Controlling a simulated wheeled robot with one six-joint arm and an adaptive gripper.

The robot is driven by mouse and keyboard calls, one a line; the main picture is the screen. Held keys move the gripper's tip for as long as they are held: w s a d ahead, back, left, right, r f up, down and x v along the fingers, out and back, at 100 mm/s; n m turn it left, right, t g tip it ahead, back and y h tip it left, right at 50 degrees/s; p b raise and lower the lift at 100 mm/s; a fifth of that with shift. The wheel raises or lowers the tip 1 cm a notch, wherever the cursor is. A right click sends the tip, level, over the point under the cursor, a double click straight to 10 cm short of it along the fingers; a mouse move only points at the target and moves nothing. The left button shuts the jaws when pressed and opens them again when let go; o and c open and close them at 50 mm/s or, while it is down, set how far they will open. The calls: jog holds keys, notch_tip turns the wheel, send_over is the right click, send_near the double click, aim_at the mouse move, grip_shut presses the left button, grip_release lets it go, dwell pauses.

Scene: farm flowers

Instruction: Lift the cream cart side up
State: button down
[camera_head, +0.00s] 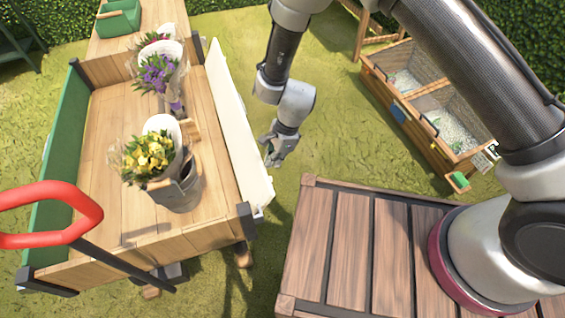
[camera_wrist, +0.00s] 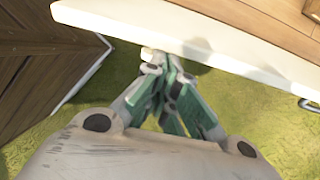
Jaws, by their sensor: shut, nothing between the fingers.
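The cream cart side (camera_head: 232,130) is a long, pale panel along the right edge of the wooden cart (camera_head: 103,185). It appears folded down on the outside of the deck; its exact tilt is hard to tell. In the wrist view the cream side (camera_wrist: 190,42) crosses the top as a pale band. My gripper (camera_head: 272,160) is just right of the panel, above the grass, pointing down. In the wrist view my gripper (camera_wrist: 155,62) has its green-padded fingers together and empty, with the tips close to the panel's lower edge. Whether they touch it is unclear.
A bucket (camera_head: 180,190) with yellow flowers and a purple bouquet (camera_head: 158,74) stand on the deck. The green side (camera_head: 62,150) is upright on the left. A slatted wooden top (camera_head: 350,240) is at front right. A divided crate (camera_head: 425,105) sits on the grass behind.

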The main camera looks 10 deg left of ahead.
jog(key=s+a+r, duration=0.1)
jog(key=a, duration=0.1)
jog(key=s+a+r, duration=0.1)
jog(key=a, duration=0.1)
jog(key=s+a+r, duration=0.1)
jog(key=a, duration=0.1)
jog(key=shift+s+r, duration=0.25)
jog(key=shift+s, duration=0.15)
jog(key=shift+s+a+r, duration=0.2)
jog(key=shift+s+a, duration=0.35)
jog(key=shift+a, duration=0.35)
jog(key=shift+f, duration=0.1)
